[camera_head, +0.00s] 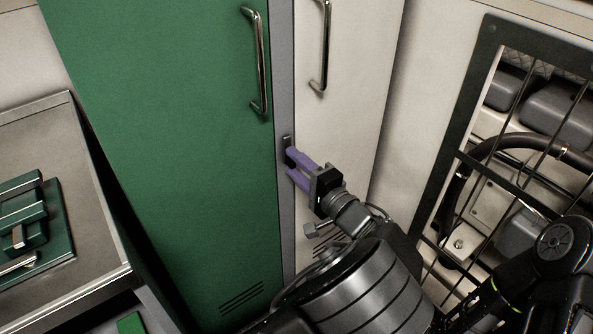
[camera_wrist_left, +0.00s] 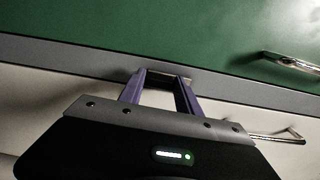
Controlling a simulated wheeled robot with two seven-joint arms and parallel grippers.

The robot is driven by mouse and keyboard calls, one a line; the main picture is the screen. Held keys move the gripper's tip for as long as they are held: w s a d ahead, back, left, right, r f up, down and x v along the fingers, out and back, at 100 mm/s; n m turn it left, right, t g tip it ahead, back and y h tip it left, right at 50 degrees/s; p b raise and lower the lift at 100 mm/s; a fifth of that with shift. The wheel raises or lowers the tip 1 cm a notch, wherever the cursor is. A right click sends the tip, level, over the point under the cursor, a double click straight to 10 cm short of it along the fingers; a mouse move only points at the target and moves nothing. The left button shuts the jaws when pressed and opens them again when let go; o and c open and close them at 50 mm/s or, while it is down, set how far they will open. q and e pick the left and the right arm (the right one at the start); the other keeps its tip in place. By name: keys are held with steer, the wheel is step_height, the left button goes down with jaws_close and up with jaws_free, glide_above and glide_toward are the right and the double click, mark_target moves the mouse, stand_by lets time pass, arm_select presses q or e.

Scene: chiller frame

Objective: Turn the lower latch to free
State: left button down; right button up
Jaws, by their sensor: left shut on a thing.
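The lower latch (camera_head: 287,142) is a small dark piece on the narrow grey post (camera_head: 284,70) between the green door and the white door. My left gripper (camera_head: 292,160) reaches it from the lower right with its purple fingers, and is shut on the latch. In the left wrist view the fingertips (camera_wrist_left: 165,77) meet the grey strip by the green door's edge. The fingers hide much of the latch, so its exact turn is hard to tell. My right gripper is not in view.
The green door (camera_head: 170,120) and the white door (camera_head: 345,100) are closed, each with a metal bar handle above the latch. A barred frame (camera_head: 465,160) with hoses behind it stands at right. A metal bench (camera_head: 60,125) with green parts is at left.

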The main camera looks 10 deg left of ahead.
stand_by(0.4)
arm_select(q)
steer(key=c, duration=0.8)
jaws_free()
steer(key=shift+c, duration=0.2)
steer(key=shift+d, duration=0.1)
steer(key=v, duration=0.7)
steer(key=shift+s+d, duration=0.25)
